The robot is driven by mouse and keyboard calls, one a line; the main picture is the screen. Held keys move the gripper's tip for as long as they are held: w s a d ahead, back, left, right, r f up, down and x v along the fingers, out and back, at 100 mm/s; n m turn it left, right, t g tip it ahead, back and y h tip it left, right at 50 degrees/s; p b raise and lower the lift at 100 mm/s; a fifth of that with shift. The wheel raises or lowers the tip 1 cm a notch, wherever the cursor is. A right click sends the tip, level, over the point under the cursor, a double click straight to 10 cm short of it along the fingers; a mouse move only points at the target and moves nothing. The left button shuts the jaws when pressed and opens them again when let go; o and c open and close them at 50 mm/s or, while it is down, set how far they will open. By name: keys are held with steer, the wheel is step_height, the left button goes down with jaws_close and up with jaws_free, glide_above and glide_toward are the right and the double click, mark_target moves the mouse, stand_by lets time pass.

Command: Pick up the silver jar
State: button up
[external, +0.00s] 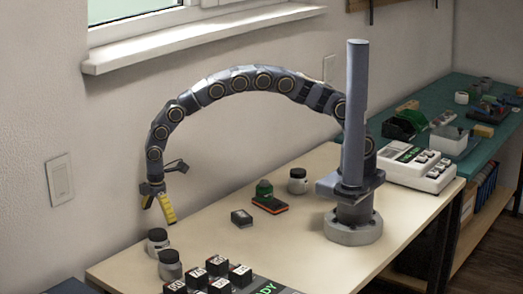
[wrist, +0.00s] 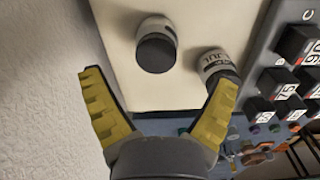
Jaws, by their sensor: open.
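Two jars with dark lids stand near the table's left end. The one by the wall (external: 158,242) has a pale body and also shows in the wrist view (wrist: 156,46). The greyer, silvery one (external: 170,265) stands nearer the key panel; it shows a printed label in the wrist view (wrist: 214,63). I cannot tell for sure which is the silver jar. My gripper (external: 159,212) is above the two jars, pointing down, with its yellow fingers apart. It is empty. In the wrist view, the wall-side jar lies ahead between the fingertips (wrist: 160,80); the labelled jar is beyond the right finger.
A panel of dark keys (wrist: 265,70) lies right of the jars. The wall (wrist: 45,70) is close on the left. A third jar (external: 297,181), a green-and-orange item (external: 268,202) and a small dark box (external: 241,218) stand farther back.

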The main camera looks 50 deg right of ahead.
mark_target(158, 232)
steer(key=f, duration=0.5)
steer(key=shift+w+a+f, duration=0.25)
steer(key=shift+f, duration=0.15)
steer(key=c, duration=1.2)
